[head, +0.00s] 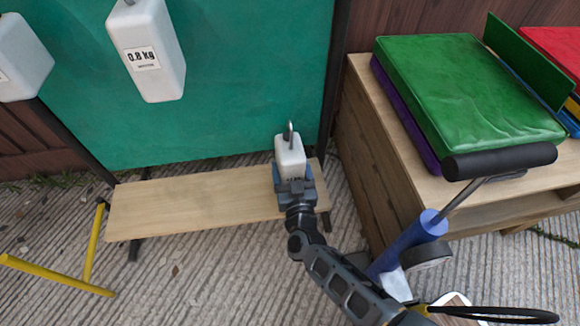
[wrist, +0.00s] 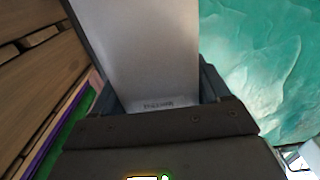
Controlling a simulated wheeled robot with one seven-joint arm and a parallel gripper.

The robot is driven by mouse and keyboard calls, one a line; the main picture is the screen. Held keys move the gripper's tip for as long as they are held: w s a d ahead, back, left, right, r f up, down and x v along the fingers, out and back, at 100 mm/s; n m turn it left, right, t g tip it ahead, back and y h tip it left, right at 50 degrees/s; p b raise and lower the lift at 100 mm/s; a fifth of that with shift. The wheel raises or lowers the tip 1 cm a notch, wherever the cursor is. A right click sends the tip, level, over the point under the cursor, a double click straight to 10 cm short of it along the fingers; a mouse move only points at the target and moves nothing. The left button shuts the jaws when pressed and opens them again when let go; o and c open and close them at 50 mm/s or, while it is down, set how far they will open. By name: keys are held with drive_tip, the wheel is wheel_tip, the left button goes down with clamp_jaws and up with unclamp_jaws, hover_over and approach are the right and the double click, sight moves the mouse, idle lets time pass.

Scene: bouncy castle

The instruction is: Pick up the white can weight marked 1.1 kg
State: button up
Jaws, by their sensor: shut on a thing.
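A white can weight (head: 290,155) with a metal hook on top is at the right end of the wooden bench shelf (head: 190,203). My gripper (head: 293,183) is shut on its lower part. The can looks upright, and I cannot tell whether it still touches the shelf. Its marking is mostly hidden by my gripper in the head view. In the wrist view the white can (wrist: 150,50) fills the space between the jaws, with only small unreadable print showing.
Another white weight marked 0.8 kg (head: 146,55) hangs before the green board (head: 230,80), with a further white weight (head: 20,60) at far left.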

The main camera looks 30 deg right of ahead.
clamp_jaws()
drive_tip(key=shift+r, duration=0.15)
drive_tip(key=shift+r, duration=0.1)
